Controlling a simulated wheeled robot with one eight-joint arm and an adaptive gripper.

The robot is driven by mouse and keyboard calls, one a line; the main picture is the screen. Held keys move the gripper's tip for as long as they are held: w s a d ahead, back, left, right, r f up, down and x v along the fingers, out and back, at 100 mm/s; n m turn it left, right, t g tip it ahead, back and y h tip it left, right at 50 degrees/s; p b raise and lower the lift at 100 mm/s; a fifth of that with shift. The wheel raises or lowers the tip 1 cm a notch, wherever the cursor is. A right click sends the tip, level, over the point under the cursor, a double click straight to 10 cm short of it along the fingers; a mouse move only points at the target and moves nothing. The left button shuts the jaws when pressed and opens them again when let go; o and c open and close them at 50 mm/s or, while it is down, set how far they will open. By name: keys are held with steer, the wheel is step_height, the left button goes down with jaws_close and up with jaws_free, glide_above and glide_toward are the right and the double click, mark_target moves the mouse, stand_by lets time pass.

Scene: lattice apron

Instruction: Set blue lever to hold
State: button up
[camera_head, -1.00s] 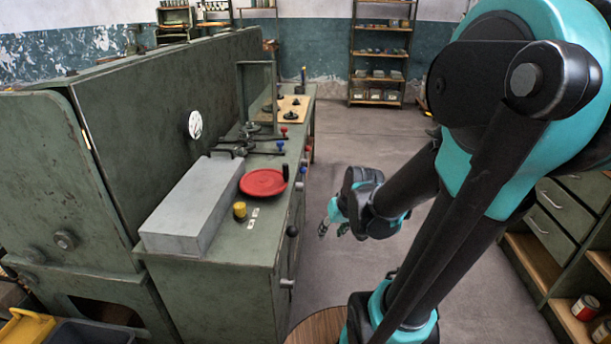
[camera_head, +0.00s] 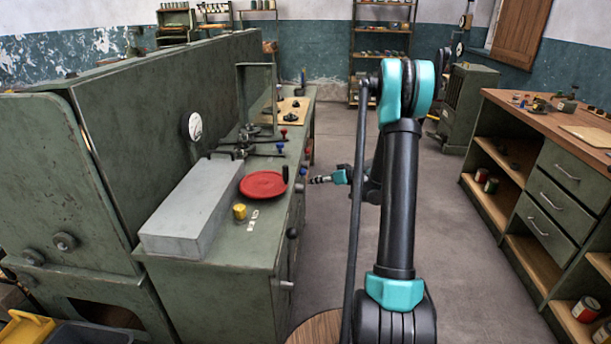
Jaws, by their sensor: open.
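A blue knob (camera_head: 280,147) tops a small lever on the green bench. I cannot tell which blue one the task names, and no hold mark is legible. My gripper (camera_head: 313,180) is open and empty. It points left at the bench front, low beside the red knob, close to the face. I cannot tell whether it touches anything.
A red disc (camera_head: 263,185), a grey block (camera_head: 190,210) and a yellow knob (camera_head: 240,211) are on the green bench (camera_head: 225,262). Another red knob (camera_head: 284,131) is further back. A drawer counter (camera_head: 560,180) stands at right. The floor (camera_head: 335,125) behind my gripper is clear.

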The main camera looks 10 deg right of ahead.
steer(key=w+d+f+n+t+y, duration=0.1)
steer(key=w+d+f+t+y, duration=0.1)
steer(key=w+d+f, duration=0.3)
steer(key=n+t+y, duration=0.1)
steer(key=t, duration=0.2)
glide_toward(305, 173)
steer(key=x, duration=1)
steer(key=shift+w+d+f, duration=0.15)
steer(key=shift+w+f, duration=0.1)
steer(key=shift+f, duration=0.05)
steer(key=shift+c, duration=0.5)
jaws_close()
